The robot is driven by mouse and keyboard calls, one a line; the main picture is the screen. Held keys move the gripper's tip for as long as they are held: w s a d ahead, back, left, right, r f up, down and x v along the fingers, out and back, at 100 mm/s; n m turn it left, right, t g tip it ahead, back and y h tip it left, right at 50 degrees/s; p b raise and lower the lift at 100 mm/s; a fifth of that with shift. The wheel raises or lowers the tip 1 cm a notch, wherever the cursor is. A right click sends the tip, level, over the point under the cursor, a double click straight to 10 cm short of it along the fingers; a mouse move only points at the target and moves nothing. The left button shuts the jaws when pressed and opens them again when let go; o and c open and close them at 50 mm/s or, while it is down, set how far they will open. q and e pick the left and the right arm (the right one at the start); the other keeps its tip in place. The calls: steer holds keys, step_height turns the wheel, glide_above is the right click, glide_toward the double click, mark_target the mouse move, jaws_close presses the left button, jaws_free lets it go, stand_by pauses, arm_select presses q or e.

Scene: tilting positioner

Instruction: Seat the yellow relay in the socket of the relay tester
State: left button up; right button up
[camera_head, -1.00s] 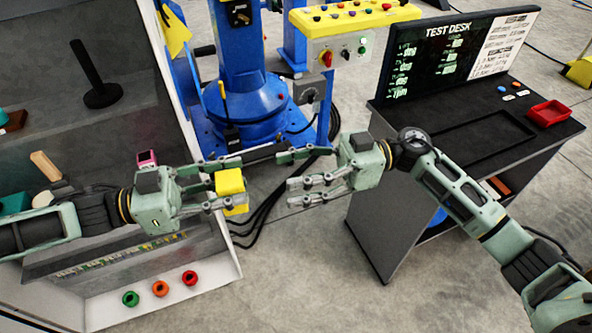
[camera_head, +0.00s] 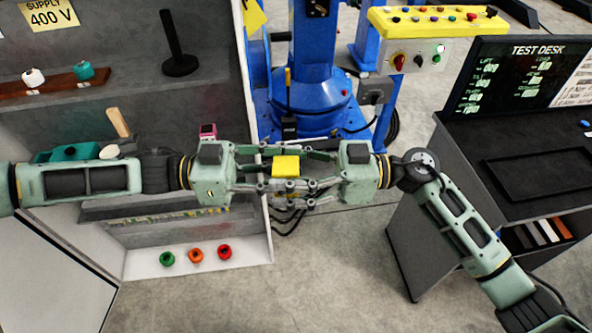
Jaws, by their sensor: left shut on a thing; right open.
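The yellow relay (camera_head: 286,165) is in mid-air in front of the blue machine, near the picture's middle. My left gripper (camera_head: 276,186) reaches in from the left and is shut on it. My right gripper (camera_head: 299,187) comes from the right, facing the left one. Its open fingers overlap the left fingers and the relay's lower part in the picture. I cannot tell whether they touch the relay. The relay's lower side is hidden by the fingers. I cannot make out the relay tester or its socket.
The open grey cabinet (camera_head: 210,60) at left holds a black post (camera_head: 178,45), a teal item (camera_head: 70,153) and coloured rings (camera_head: 196,255). The blue positioner (camera_head: 312,80) with its yellow control panel (camera_head: 432,20) stands behind. The test desk (camera_head: 548,135) is at right. Open floor lies between.

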steer(key=c, duration=1.3)
arm_select(q)
steer(key=o, duration=1.3)
